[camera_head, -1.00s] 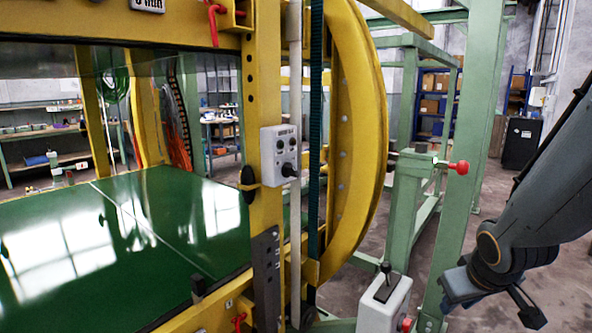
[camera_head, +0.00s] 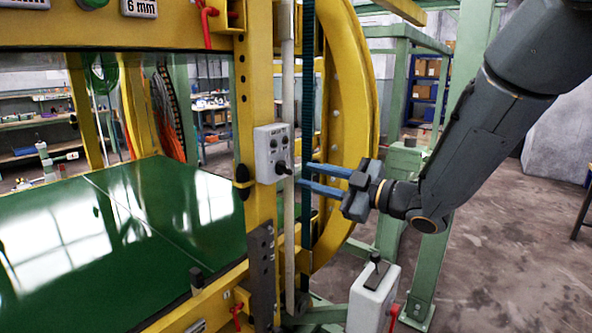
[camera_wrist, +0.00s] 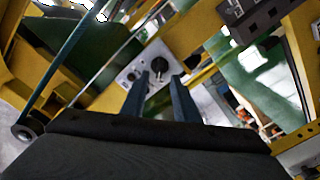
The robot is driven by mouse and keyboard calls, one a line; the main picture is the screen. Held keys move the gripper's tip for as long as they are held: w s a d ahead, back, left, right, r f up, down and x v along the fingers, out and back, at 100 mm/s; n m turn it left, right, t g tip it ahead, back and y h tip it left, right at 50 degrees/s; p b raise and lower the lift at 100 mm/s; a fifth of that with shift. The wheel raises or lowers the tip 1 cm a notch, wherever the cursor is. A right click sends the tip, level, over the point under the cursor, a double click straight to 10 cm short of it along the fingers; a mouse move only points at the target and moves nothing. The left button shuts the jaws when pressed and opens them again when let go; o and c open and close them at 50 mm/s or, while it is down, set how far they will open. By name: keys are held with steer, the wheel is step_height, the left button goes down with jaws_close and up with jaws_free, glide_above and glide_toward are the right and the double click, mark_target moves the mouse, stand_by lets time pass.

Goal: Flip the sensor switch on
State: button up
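A light grey switch box (camera_head: 266,143) with small dark knobs and a black switch handle (camera_head: 283,168) at its lower right is on the yellow upright. Its label is too small to read, so I cannot confirm it is the sensor switch. My gripper (camera_head: 303,176) is just right of the box, its two blue fingers apart and pointing at the handle. In the wrist view the grey box (camera_wrist: 128,76) is ahead, and the black handle (camera_wrist: 159,66) shows just beyond and between the fingertips (camera_wrist: 157,80). I cannot tell whether they touch it.
A yellow post (camera_head: 260,222) carries the box, with a pale vertical pipe (camera_head: 289,230) and dark belt beside it. A large yellow ring (camera_head: 357,90) stands behind my gripper. A grey lever box (camera_head: 371,302) stands below. A green table (camera_head: 120,235) lies left.

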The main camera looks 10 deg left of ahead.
mark_target(289, 170)
steer(key=p+x, duration=0.1)
steer(key=x, duration=0.4)
steer(key=shift+w+a, duration=0.15)
steer(key=shift+a, duration=0.15)
steer(key=shift+c, duration=0.4)
jaws_close()
